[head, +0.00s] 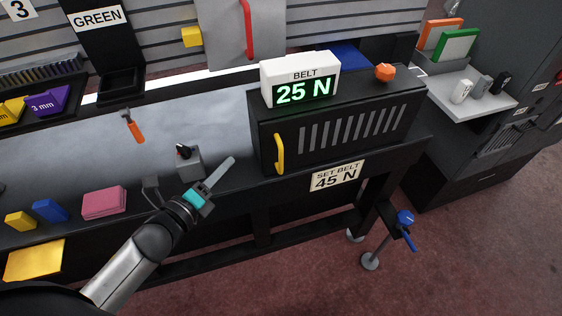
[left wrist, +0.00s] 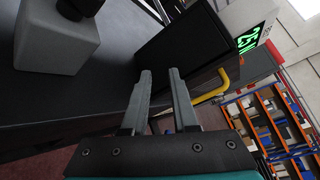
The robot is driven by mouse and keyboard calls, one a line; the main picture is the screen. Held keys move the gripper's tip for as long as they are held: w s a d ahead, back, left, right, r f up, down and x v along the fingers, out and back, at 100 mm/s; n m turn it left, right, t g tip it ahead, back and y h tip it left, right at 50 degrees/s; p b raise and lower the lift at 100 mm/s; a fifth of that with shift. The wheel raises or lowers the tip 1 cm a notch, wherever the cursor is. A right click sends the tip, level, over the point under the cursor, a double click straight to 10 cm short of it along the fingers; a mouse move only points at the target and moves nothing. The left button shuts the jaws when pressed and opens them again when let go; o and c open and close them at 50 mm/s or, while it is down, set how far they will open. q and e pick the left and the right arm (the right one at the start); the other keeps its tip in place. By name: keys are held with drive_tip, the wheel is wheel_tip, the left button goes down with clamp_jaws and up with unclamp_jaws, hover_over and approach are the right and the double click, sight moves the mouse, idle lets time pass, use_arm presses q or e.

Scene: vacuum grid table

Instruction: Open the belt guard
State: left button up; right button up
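The belt guard (head: 345,125) is a black box with light vertical slots at the right of the bench, and it looks closed. A yellow handle (head: 280,153) stands upright at its left front edge. My left gripper (head: 226,165) is left of the handle and apart from it. In the left wrist view its fingers (left wrist: 160,72) are parted with nothing between them. That view also shows the dark guard (left wrist: 185,45) and the yellow handle (left wrist: 211,86), beyond and right of the fingertips. My right gripper is not in view.
A display (head: 302,80) on the guard reads BELT 25 N; a label (head: 337,177) below says SET BELT 45 N. An orange knob (head: 384,72) sits on top. A grey block (head: 190,164) with a black top stands near my left gripper. A blue-handled part (head: 405,218) is below right.

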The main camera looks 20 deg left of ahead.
use_arm(q)
drive_tip(key=m+h, duration=0.2)
drive_tip(key=m, duration=0.2)
drive_tip(key=m+g+h, duration=0.3)
drive_tip(key=m+h, duration=0.5)
drive_tip(key=m, duration=0.6)
approach(281, 162)
drive_tip(key=x, duration=1)
drive_tip(key=shift+w+f+p, duration=0.3)
drive_tip(key=shift+p, duration=0.05)
clamp_jaws()
drive_tip(key=shift+a, duration=0.1)
